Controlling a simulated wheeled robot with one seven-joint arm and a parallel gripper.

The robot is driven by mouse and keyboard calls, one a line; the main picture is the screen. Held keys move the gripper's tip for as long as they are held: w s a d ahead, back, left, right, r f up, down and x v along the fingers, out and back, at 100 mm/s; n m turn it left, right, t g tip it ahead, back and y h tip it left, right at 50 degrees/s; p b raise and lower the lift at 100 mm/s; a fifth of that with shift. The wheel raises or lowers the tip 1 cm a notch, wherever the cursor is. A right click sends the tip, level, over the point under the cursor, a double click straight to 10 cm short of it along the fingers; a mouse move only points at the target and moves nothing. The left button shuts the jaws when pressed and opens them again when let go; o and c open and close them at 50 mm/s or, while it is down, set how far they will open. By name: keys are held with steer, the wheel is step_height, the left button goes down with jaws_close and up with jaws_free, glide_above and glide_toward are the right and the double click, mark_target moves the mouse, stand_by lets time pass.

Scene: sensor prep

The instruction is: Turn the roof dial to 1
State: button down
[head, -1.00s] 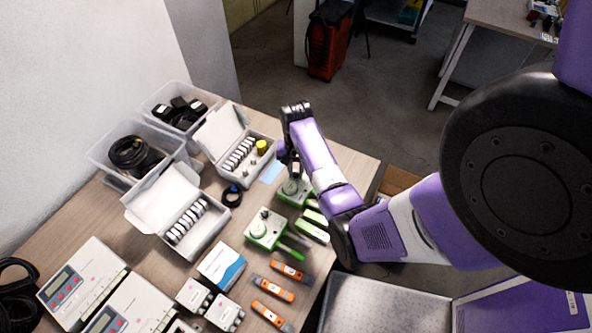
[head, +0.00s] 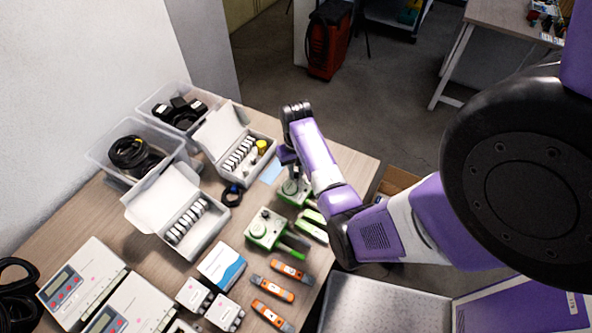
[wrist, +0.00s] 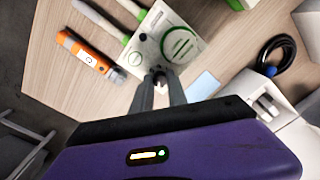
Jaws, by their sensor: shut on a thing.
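Two green-and-white devices with round faces stand near the table's right edge in the head view. The nearer one (head: 267,230) is clear of my arm. The farther one (head: 290,190) is under my gripper (head: 291,170), partly covered by it. In the wrist view a green-and-white device (wrist: 163,35) has a large green-ringed disc (wrist: 181,44) on top. My gripper (wrist: 160,76) is shut on a small knob at that device's edge. The fingers hide most of the knob, so its setting cannot be read. I cannot read which device is the roof one.
Open white cases (head: 196,228) with several discs and clear bins (head: 128,160) of cables stand to the left. A black cable loop (head: 232,195) and a blue card (head: 271,171) lie close by. Several orange tools (head: 273,289) lie near the front right edge.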

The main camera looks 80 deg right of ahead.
steer(key=n, duration=1.2)
steer(key=shift+n, duration=0.3)
stand_by(0.4)
steer(key=c, duration=1.3)
jaws_free()
